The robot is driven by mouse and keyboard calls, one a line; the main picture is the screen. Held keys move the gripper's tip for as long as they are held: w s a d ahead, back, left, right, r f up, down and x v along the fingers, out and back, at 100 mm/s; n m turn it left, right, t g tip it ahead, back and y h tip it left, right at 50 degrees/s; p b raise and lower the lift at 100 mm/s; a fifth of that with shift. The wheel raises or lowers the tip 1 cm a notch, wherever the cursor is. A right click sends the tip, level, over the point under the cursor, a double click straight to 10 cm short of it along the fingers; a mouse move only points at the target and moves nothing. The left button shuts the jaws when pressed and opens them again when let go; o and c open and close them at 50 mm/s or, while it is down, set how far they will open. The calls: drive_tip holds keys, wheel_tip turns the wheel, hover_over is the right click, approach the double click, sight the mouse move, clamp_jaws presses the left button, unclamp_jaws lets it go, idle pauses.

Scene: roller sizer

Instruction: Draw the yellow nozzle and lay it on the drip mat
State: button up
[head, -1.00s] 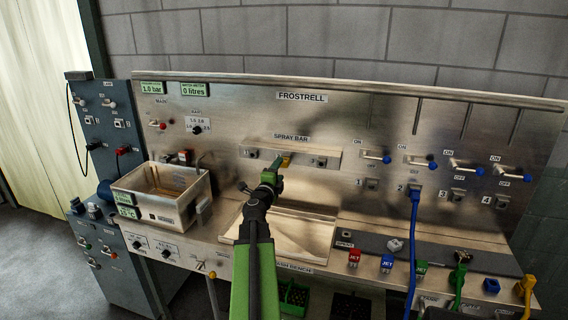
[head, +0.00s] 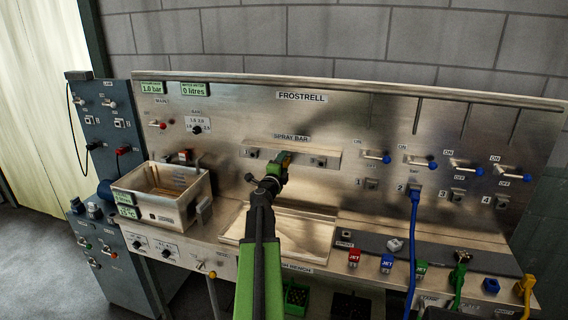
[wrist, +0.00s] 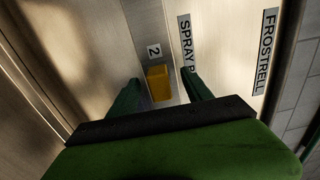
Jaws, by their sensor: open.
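The yellow nozzle (wrist: 158,83) sits on the spray bar (wrist: 158,55), beside the label 2, in the wrist view. My gripper (head: 284,160) is open at the middle of the spray bar. Its two green fingers stand on either side of the nozzle in the wrist view, and I cannot tell whether they touch it. In the head view my gripper hides most of the nozzle. A dark grey mat-like strip (head: 430,255) lies on the right of the bench; I cannot tell if it is the drip mat.
A basin (head: 150,205) stands on the left of the bench. Red (head: 354,258) and blue (head: 387,263) jet pieces line the front edge. A blue hose (head: 413,240) hangs from outlet 2. The sunken steel tray (head: 300,236) below my gripper looks empty.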

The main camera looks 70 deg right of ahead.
idle(0.4)
clamp_jaws()
idle(0.9)
idle(0.5)
drive_tip(key=a, duration=0.6)
drive_tip(key=shift+s, duration=0.15)
idle(0.8)
drive_tip(key=shift+f, duration=0.1)
idle(0.4)
